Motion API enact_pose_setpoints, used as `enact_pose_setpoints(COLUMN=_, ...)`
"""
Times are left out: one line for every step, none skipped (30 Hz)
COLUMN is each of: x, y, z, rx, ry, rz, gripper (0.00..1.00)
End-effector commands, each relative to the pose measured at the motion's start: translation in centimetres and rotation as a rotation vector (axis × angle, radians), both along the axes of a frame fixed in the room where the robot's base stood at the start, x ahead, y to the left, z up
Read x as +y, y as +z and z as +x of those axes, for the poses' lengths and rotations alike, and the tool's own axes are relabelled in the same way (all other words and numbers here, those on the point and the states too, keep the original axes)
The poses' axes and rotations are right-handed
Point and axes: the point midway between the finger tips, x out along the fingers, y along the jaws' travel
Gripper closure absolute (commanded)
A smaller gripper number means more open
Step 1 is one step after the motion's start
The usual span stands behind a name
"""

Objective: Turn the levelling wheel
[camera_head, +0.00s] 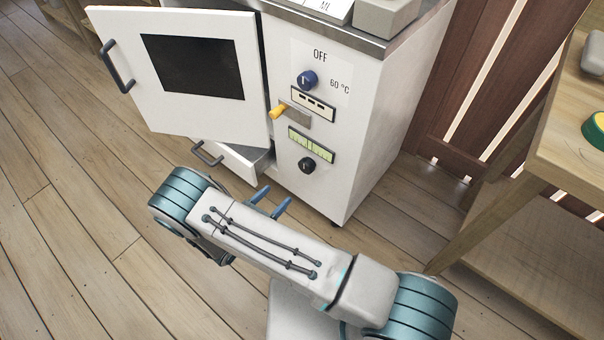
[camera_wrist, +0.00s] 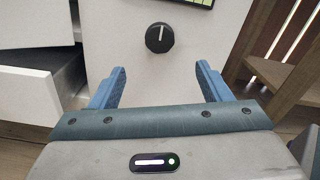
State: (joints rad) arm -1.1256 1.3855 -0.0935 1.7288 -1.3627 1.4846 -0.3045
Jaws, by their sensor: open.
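The levelling wheel appears to be the black round knob (camera_head: 307,165) low on the white cabinet's front panel, just below a green level-like display (camera_head: 311,145). In the wrist view the black knob (camera_wrist: 159,38) has a white pointer mark directed nearly straight up. My gripper (camera_head: 270,200) is in front of the panel, lower than the knob and to its left in the head view. Its two blue fingers (camera_wrist: 158,82) are apart, with nothing between them. In the wrist view the knob lies ahead, beyond the fingertips and roughly centred between them, not touched.
The white cabinet (camera_head: 370,120) has its upper door (camera_head: 125,65) swung open and a lower drawer (camera_head: 235,158) pulled out, left of the knob. A blue knob (camera_head: 307,80) and a yellow-handled lever (camera_head: 279,111) sit above. A wooden table (camera_head: 560,130) stands at right.

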Motion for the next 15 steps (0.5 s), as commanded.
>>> enact_pose_setpoints(x=-0.1, y=-0.2, z=0.2, rx=-0.001, ry=0.005, rz=-0.005, gripper=0.29)
enact_pose_setpoints(x=-0.2, y=-0.3, z=0.3, rx=-0.001, ry=0.006, rz=-0.006, gripper=0.29)
enact_pose_setpoints(x=-0.4, y=-0.3, z=0.6, rx=0.000, ry=0.007, rz=-0.007, gripper=0.29)
enact_pose_setpoints(x=-0.6, y=-0.3, z=0.9, rx=0.000, ry=0.007, rz=-0.007, gripper=0.29)
enact_pose_setpoints(x=-0.9, y=-0.3, z=1.3, rx=0.000, ry=0.005, rz=-0.006, gripper=0.29)
enact_pose_setpoints(x=-1.4, y=-0.3, z=1.8, rx=0.000, ry=0.003, rz=-0.007, gripper=0.29)
enact_pose_setpoints(x=-1.8, y=-0.3, z=2.3, rx=0.000, ry=0.003, rz=-0.007, gripper=0.29)
enact_pose_setpoints(x=-2.2, y=-0.3, z=2.7, rx=0.000, ry=0.003, rz=-0.007, gripper=0.29)
enact_pose_setpoints(x=-2.7, y=-0.3, z=3.4, rx=0.000, ry=0.002, rz=-0.006, gripper=0.29)
enact_pose_setpoints(x=-3.1, y=-0.3, z=4.0, rx=0.000, ry=0.003, rz=-0.005, gripper=0.29)
enact_pose_setpoints(x=-3.5, y=-0.3, z=4.5, rx=0.000, ry=0.002, rz=-0.005, gripper=0.29)
enact_pose_setpoints(x=-4.1, y=-0.3, z=5.2, rx=-0.002, ry=0.002, rz=-0.005, gripper=0.29)
enact_pose_setpoints(x=-4.5, y=-0.3, z=5.7, rx=-0.001, ry=0.002, rz=-0.005, gripper=0.29)
enact_pose_setpoints(x=-4.9, y=-0.3, z=6.2, rx=0.000, ry=0.003, rz=-0.004, gripper=0.29)
enact_pose_setpoints(x=-5.4, y=-0.3, z=6.8, rx=0.001, ry=0.003, rz=-0.005, gripper=0.29)
